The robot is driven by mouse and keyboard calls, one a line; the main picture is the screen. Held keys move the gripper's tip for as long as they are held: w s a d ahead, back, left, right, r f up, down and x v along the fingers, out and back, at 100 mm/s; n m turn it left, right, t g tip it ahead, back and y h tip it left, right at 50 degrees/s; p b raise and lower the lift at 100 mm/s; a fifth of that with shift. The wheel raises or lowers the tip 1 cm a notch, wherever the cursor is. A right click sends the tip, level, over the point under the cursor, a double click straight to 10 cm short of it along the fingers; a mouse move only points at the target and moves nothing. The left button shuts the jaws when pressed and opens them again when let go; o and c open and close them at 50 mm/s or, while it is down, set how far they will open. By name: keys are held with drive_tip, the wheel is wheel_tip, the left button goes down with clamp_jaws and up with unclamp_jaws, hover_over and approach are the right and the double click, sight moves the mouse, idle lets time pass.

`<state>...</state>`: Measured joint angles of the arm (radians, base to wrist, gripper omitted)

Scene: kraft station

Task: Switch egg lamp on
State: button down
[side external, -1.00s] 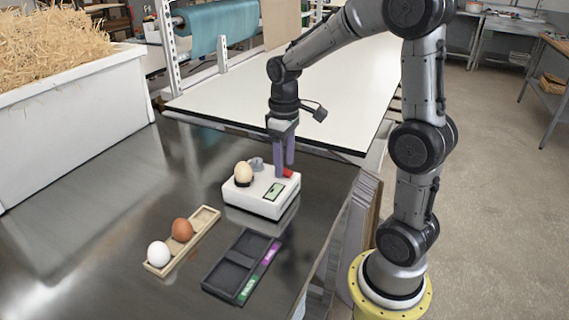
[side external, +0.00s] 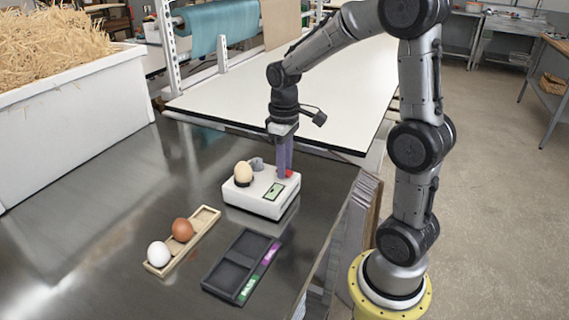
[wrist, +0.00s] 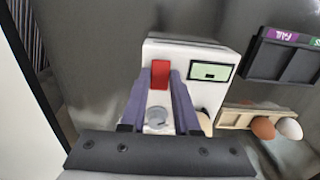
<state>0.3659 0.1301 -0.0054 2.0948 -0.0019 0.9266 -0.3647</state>
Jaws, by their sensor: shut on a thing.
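The egg lamp (side external: 255,203) is a white box on the dark metal table, with a small green display (wrist: 209,72) on top. A pale egg (side external: 243,172) sits in its dark cup; in the wrist view the egg is mostly hidden behind my gripper. A red switch (wrist: 160,74) stands near one edge of the lamp top. A grey knob (wrist: 157,118) is close to it. My gripper (side external: 285,174) points down at the lamp, and its purple fingers are shut on the red switch, one on each side. The fingers partly hide the switch in the side view.
A wooden tray (side external: 208,217) with a brown egg (side external: 182,229) and a white egg (side external: 159,254) lies left of the lamp. A dark two-part tray (side external: 228,271) with green and purple labels lies in front. A straw-filled white bin (side external: 75,125) stands at the left.

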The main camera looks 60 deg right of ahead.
drive_tip(key=shift+w+g, duration=0.15)
drive_tip(key=shift+g, duration=0.45)
drive_tip(key=c, duration=0.6)
unclamp_jaws()
drive_tip(key=shift+c, duration=0.2)
wheel_tip(320, 180, up, 14)
drive_tip(key=w, duration=0.1)
drive_tip(key=shift+w, duration=0.25)
